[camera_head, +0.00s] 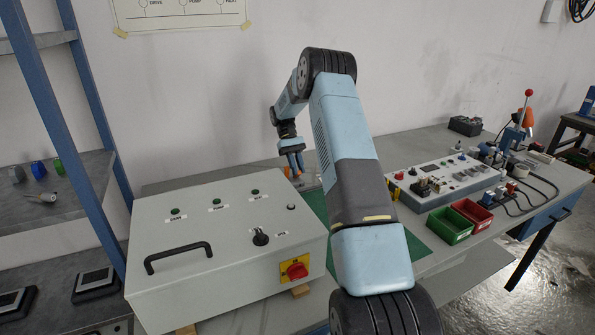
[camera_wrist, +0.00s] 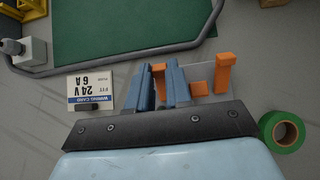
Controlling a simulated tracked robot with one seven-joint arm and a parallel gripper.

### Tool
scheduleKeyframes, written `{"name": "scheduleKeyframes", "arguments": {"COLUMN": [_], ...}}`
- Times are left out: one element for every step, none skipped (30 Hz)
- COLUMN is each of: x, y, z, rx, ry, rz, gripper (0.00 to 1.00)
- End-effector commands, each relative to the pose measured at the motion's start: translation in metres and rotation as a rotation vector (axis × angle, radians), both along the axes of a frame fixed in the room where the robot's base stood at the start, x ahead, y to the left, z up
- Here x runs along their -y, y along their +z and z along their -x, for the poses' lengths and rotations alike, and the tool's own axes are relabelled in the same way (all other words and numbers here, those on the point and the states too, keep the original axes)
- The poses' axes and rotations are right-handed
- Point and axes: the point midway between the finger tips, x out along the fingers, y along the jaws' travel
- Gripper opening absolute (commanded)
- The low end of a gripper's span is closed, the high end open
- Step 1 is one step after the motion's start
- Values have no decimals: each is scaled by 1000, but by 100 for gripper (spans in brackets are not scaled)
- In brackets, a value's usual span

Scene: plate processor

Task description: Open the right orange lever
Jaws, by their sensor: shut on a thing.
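My gripper (camera_wrist: 163,84) has two blue fingers, shut on an orange lever (camera_wrist: 158,78) that shows between them in the wrist view. Most of that lever is hidden by the fingers. A second orange lever (camera_wrist: 226,70) stands apart to the right in the wrist view, with an orange piece (camera_wrist: 198,88) beside the right finger. The levers sit by a pale, clear-looking plate. In the head view my gripper (camera_head: 292,160) points down behind the grey control box, and the levers are small and mostly hidden there.
A white card (camera_wrist: 91,89) with upside-down print lies left of the fingers, and a green tape roll (camera_wrist: 282,132) lies to the right. The control box (camera_head: 225,250) and red and green bins (camera_head: 449,226) stand nearby.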

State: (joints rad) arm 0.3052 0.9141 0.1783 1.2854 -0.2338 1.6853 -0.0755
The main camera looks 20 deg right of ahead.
Motion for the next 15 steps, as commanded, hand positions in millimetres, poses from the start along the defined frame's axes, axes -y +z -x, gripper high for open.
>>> {"name": "scheduleKeyframes", "arguments": {"x": [-1,-1,-1,-1,-1,-1,-1,-1,-1,-1,-1,-1,-1,-1,-1], "y": [-1,-1,-1,0,0,0,0,0,1,1,1,1,1,1,1], "z": [-3,-4,-5,-6,-7,-7,-8,-8,-9,-9,-10,-10,-10,-10,-10], "rx": [-24,-40,-60,-74,-86,-102,-112,-122,-132,-138,-144,-150,-154,-157,-161], "ry": [1,1,1,1,1,1,2,2,1,1,1,1,1,1,1], "rz": [0,1,1,0,0,0,0,0,0,0,0,-1,-1,-1,-1], "gripper": [0,0,0,0,0,0,0,0,0,0,0,0,0,0,0]}}
